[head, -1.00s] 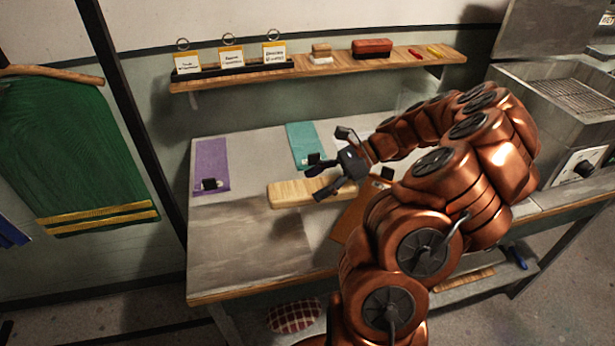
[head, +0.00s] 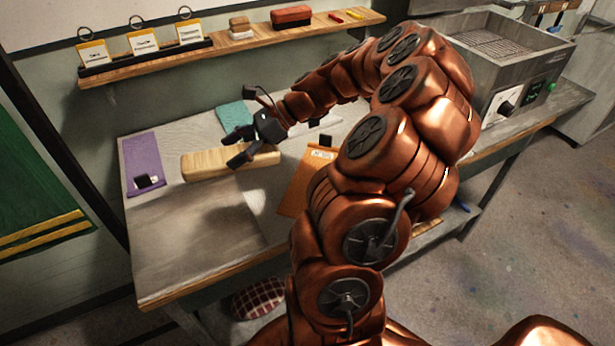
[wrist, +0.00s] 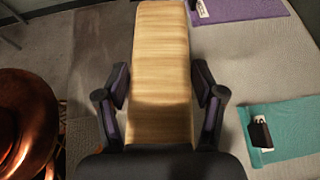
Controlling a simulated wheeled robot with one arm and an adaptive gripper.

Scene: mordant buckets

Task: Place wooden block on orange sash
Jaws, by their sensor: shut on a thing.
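The wooden block (head: 200,163) is a long, pale plank-like piece. My gripper (head: 238,148) is shut on it near its right end in the head view. In the wrist view the block (wrist: 160,50) runs up between the two fingers (wrist: 161,85). It appears over the worktable between the purple and orange sashes; I cannot tell its exact height. The orange sash (head: 296,189) lies on the table to the right of the block, with a dark clip-like piece and a small label at its top. My arm hides part of it.
A purple sash (head: 142,164) lies at the table's left, and a teal sash (head: 235,114) lies behind my gripper. Both carry dark pieces, seen in the wrist view. The table (head: 205,245) is bare in front. A wall shelf (head: 225,42) holds tags and brushes.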

